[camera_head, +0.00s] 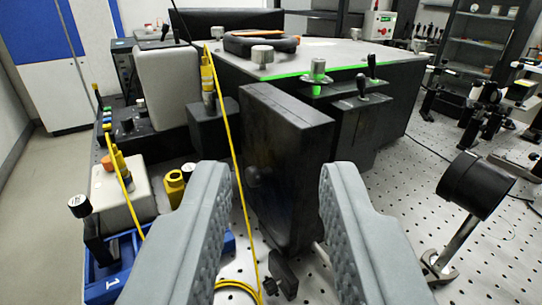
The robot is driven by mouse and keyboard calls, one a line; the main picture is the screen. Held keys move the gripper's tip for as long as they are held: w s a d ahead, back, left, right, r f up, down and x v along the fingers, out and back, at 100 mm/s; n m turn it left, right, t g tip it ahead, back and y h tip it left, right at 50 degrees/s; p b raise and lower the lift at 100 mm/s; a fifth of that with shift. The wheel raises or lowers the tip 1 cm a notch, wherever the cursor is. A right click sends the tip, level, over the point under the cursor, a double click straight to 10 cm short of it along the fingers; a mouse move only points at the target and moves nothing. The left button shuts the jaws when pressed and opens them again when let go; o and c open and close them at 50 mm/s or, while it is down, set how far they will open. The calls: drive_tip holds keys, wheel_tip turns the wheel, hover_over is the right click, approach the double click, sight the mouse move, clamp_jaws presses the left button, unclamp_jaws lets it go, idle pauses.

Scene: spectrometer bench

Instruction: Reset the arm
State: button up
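My gripper (279,180) is in the lower middle of the view. Its two grey padded fingers stand wide apart, with nothing held between them. Beyond the gap stands a black upright box (290,150) on the perforated bench. I cannot tell how far it is from the fingertips. Behind it is the large black spectrometer housing (400,100) with a green glowing strip along its top edge.
A black round optic on a post (477,186) stands at the right. A blue tray (105,280) and a pale box (118,195) are at the left. A yellow cable (228,130) hangs down left of the black box. Bare perforated bench (400,175) shows at the right.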

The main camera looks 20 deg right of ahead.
drive_tip(key=s+a+f+n+y, duration=0.2)
drive_tip(key=s+a+n+y, duration=0.2)
drive_tip(key=s+a, duration=1.6)
drive_tip(key=a+y, duration=0.3)
drive_tip(key=shift+a+t, duration=0.4)
drive_tip(key=shift+c, duration=0.4)
